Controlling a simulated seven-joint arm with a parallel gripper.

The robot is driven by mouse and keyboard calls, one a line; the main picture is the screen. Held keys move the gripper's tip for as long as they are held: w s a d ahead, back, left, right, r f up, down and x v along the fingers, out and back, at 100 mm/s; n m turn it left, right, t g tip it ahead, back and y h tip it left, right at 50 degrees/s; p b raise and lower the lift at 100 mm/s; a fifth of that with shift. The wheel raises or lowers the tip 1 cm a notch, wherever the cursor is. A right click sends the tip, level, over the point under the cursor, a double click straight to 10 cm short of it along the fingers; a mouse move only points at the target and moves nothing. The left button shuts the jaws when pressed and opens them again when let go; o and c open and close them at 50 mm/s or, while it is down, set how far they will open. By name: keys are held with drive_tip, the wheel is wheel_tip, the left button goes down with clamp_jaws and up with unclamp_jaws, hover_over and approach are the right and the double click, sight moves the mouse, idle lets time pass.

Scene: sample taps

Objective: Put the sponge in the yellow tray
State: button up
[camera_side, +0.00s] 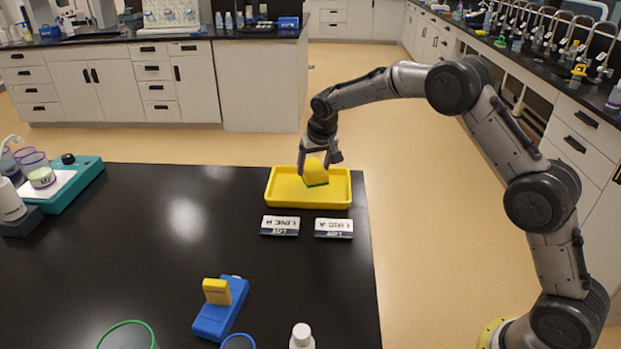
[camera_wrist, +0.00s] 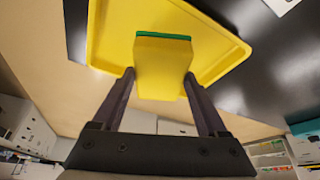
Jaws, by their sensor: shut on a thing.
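The sponge (camera_side: 315,172) is yellow with a green layer along its lower edge. My gripper (camera_side: 319,160) is shut on it and holds it tilted over the yellow tray (camera_side: 336,198). In the wrist view the sponge (camera_wrist: 162,65) sits between the two fingertips of my gripper (camera_wrist: 160,78), with the yellow tray (camera_wrist: 103,33) behind it. The tray lies at the far right corner of the black table. I cannot tell whether the sponge touches the tray floor.
Two labelled cards, a left one (camera_side: 280,225) and a right one (camera_side: 333,228), lie in front of the tray. A blue holder with a yellow block (camera_side: 217,291) and a white bottle (camera_side: 301,337) stand nearer. The table's middle is clear.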

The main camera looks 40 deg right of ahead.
drive_tip(key=shift+w+d+f, duration=0.1)
drive_tip(key=shift+w+f, duration=0.55)
drive_tip(key=shift+f, duration=0.15)
drive_tip(key=shift+w+f, duration=0.1)
drive_tip(key=shift+f, duration=1.5)
drive_tip(key=shift+f, duration=0.2)
drive_tip(key=o, duration=1.3)
drive_tip(key=shift+o, duration=0.2)
drive_tip(key=shift+r, duration=0.15)
